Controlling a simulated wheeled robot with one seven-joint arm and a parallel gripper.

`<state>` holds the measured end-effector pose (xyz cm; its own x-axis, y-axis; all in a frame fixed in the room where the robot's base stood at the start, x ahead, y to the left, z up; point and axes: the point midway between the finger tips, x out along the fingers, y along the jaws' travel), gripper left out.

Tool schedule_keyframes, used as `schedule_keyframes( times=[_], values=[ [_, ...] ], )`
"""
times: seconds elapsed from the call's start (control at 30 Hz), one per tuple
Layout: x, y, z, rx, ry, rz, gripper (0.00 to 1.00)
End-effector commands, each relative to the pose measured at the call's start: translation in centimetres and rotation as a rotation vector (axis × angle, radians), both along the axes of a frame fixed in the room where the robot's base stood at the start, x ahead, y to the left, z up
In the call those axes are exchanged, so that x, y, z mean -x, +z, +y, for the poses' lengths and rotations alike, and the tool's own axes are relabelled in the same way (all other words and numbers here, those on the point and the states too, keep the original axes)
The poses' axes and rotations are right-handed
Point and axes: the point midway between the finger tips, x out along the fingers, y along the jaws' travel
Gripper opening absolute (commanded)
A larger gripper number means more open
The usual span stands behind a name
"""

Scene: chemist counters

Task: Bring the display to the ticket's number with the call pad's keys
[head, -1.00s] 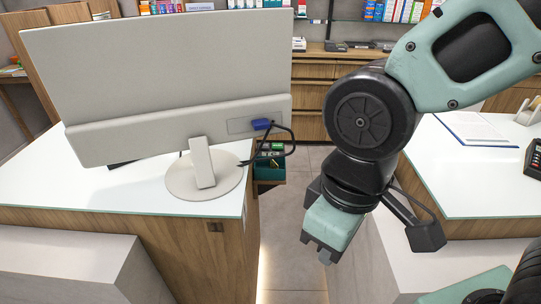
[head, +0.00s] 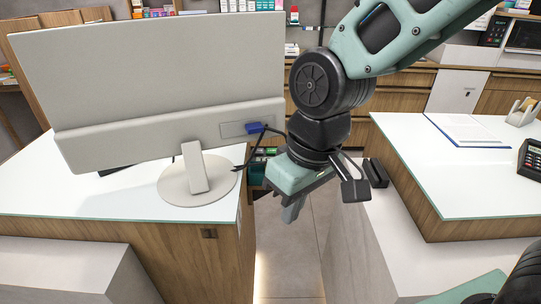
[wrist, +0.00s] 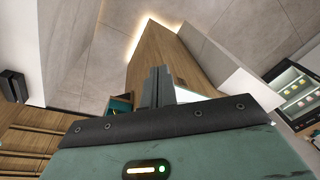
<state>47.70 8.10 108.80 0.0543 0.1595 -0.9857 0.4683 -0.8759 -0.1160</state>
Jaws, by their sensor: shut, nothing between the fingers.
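My gripper (head: 291,214) hangs over the aisle between two counters, its fingers shut and empty. It also shows in the wrist view (wrist: 158,72), with its two fingers together. A dark keypad device (head: 531,160) lies at the right edge of the head view on the right counter, partly cut off. I cannot tell whether it is the call pad. I cannot make out a number display or a ticket with a readable number in either view. My gripper is well to the left of the keypad device and touches nothing.
A large monitor (head: 150,80), seen from behind, stands on the left counter (head: 60,195). A small black box (head: 376,173) sits on the lower ledge. The aisle floor is clear.

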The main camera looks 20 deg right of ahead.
Motion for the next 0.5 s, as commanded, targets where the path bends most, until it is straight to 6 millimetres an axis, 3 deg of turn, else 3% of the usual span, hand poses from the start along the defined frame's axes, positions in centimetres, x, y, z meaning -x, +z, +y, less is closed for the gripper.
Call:
schedule_keyframes(
  times=[0.03,0.1,0.27,0.5],
  values=[
    [-2.6,-0.8,-0.1,-0.024,-0.056,-0.009,0.0],
    [-5.9,-1.3,-0.5,-0.051,-0.124,-0.028,0.0],
    [-13.2,-2.5,-2.5,-0.099,-0.271,-0.081,0.0],
    [-22.6,-4.8,-7.8,-0.133,-0.472,-0.167,0.0]
  ],
)
